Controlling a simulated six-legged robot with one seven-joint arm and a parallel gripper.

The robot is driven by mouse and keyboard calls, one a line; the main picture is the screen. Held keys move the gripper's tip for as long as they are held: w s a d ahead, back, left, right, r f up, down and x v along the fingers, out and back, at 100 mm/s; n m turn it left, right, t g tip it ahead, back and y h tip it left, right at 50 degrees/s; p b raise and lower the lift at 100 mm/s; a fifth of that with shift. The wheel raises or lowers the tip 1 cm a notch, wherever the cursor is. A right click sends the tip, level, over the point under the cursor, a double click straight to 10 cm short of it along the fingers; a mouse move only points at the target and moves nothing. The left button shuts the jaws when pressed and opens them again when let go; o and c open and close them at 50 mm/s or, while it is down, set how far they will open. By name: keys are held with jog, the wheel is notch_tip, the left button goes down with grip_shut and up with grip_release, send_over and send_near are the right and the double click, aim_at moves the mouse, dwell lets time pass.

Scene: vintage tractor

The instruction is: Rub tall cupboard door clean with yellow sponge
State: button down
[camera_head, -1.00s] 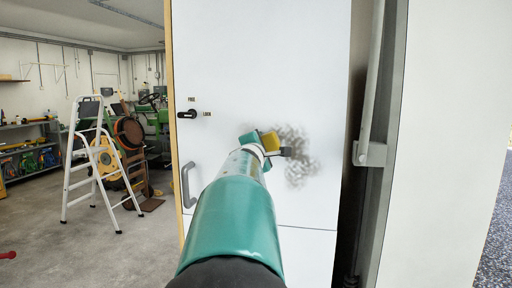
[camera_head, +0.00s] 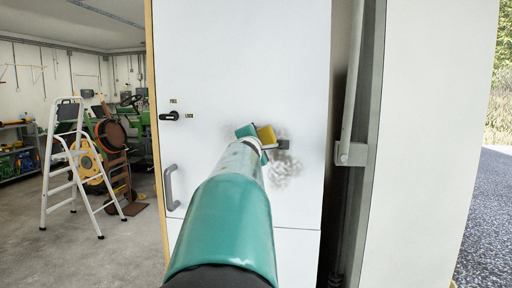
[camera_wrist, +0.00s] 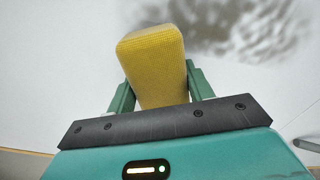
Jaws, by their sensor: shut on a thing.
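The tall cupboard door (camera_head: 240,60) is white and fills the middle of the head view. A grey smudge (camera_head: 288,168) marks it, mostly to the right of and below my gripper. The smudge also shows at the top of the wrist view (camera_wrist: 255,28). My gripper (camera_head: 262,140) is shut on the yellow sponge (camera_wrist: 155,65), which sticks out between the two green fingers. In the head view the sponge (camera_head: 267,134) is at the smudge's upper left. I cannot tell whether it touches the door. My arm hides part of the lower door.
The door has a grey handle (camera_head: 171,188) and a black lock knob (camera_head: 172,116) at its left. A grey post with a bracket (camera_head: 352,153) stands right of the cupboard. A white stepladder (camera_head: 72,165) stands on open floor at the left.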

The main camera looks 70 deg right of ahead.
aim_at(182, 136)
jog(key=shift+w+a+r, duration=0.1)
jog(key=shift+w+a, duration=0.15)
jog(key=shift+w, duration=0.95)
jog(key=shift+w+a+f, duration=0.1)
jog(key=shift+w+a, duration=0.1)
jog(key=shift+w, duration=1)
jog(key=shift+w+a+r, duration=0.1)
jog(key=shift+w+a, duration=0.15)
jog(key=shift+w, duration=0.95)
jog(key=shift+w+a, duration=0.25)
jog(key=shift+w, duration=1.45)
jog(key=shift+w+a, duration=0.2)
jog(key=shift+w, duration=1.55)
jog(key=shift+w+a, duration=0.25)
jog(key=shift+w, duration=1.45)
jog(key=shift+w+a, duration=0.15)
jog(key=shift+w, duration=0.85)
jog(key=shift+w+a, duration=0.15)
jog(key=shift+w, duration=0.8)
jog(key=shift+w+a, duration=0.2)
jog(key=shift+w, duration=0.65)
jog(key=shift+w+a, duration=0.15)
jog(key=shift+w, duration=0.65)
jog(key=shift+s, duration=0.1)
jog(key=shift+s+a, duration=0.15)
jog(key=shift+a, duration=0.85)
jog(key=shift+s+a, duration=0.2)
jog(key=shift+a, duration=0.8)
jog(key=shift+s+a, duration=0.15)
jog(key=shift+a, duration=0.85)
